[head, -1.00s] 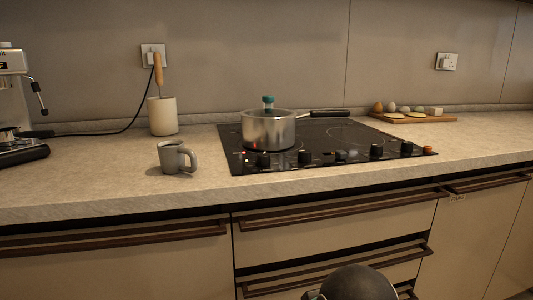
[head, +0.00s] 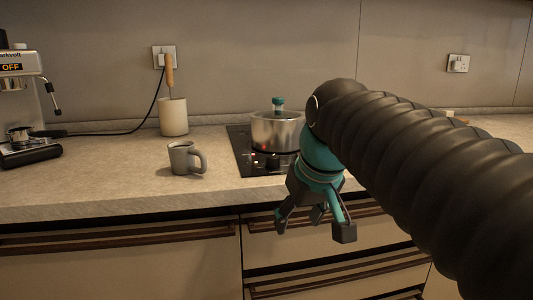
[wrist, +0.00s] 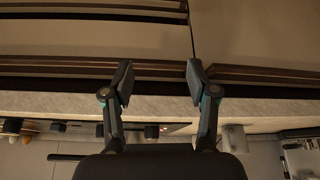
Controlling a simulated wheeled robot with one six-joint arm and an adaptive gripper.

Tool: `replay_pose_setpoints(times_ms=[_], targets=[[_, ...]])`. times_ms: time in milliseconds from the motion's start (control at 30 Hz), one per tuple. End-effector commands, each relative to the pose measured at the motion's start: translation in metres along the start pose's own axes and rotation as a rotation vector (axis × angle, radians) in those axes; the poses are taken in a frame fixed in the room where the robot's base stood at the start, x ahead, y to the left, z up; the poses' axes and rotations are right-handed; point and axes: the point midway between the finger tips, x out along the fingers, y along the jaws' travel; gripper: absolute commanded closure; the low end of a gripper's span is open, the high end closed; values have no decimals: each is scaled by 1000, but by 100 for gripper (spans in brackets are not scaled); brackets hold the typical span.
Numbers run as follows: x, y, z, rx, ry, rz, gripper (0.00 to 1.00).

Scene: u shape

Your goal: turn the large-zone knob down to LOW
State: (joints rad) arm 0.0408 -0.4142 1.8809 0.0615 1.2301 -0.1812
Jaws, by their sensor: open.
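The black hob (head: 243,150) is set in the counter, with a steel pot (head: 277,132) on it. One black knob (head: 272,162) shows at its front left; my arm hides the hob's right part and the other knobs. In the wrist view several knobs (wrist: 57,127) line the hob's front, lower left. I cannot tell which is the large-zone knob, or read any setting. My gripper (head: 313,226) is open and empty, in front of the drawers and below the counter edge, apart from the knobs. In the wrist view its fingers (wrist: 159,76) are spread wide.
A grey mug (head: 185,158) stands on the counter left of the hob. A utensil crock (head: 173,117) and a coffee machine (head: 20,100) are farther left. Drawer handles (head: 120,238) jut out below the counter.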

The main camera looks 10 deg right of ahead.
Motion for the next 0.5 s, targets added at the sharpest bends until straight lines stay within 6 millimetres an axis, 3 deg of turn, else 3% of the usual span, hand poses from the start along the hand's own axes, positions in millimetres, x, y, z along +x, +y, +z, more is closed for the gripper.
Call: replay_pose_setpoints(times_ms=[33,200,500], targets=[[-10,3,-21,-15,-3,-6,42],[-41,11,-78,-75,-16,-29,42],[-81,27,-159,-196,-34,-71,42]])
